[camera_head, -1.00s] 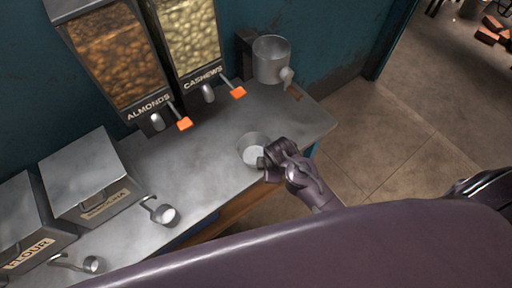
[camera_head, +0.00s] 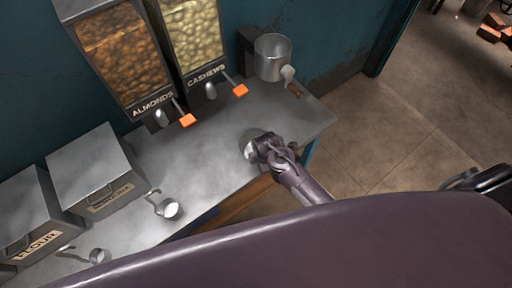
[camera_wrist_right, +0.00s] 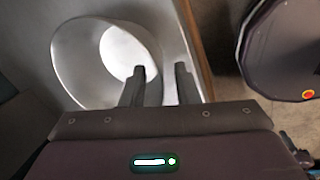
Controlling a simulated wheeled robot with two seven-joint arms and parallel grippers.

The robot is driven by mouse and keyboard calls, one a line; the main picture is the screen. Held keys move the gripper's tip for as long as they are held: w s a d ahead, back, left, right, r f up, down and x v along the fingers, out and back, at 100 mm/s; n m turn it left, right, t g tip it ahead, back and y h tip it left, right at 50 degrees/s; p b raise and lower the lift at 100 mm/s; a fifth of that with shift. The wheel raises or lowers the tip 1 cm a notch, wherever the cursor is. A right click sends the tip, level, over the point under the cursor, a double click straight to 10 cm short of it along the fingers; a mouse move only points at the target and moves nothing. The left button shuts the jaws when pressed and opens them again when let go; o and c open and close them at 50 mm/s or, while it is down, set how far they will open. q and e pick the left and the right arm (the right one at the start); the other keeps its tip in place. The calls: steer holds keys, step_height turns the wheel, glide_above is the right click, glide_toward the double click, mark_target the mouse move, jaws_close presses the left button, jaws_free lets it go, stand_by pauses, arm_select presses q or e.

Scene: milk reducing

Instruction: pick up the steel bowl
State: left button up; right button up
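The steel bowl (camera_head: 249,146) is near the front edge of the metal counter (camera_head: 200,160), partly hidden by my right gripper (camera_head: 262,147) in the head view. In the right wrist view the bowl (camera_wrist_right: 75,62) fills the upper left, with a bright white area at its bottom. There, my right gripper (camera_wrist_right: 160,78) is open, with one finger over the bowl's inside and the other just outside its right wall. The wall lies between the fingers, and contact is not clear. My left gripper is not in view.
Almond (camera_head: 123,55) and cashew (camera_head: 193,38) dispensers stand at the back. A metal pot (camera_head: 272,58) is at the back right. Labelled bins (camera_head: 95,170) and small scoops (camera_head: 168,208) are at the left. The middle of the counter is clear.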

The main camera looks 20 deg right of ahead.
steer(key=shift+f, duration=0.25)
steer(key=shift+c, duration=0.3)
jaws_close()
steer(key=shift+r, duration=0.1)
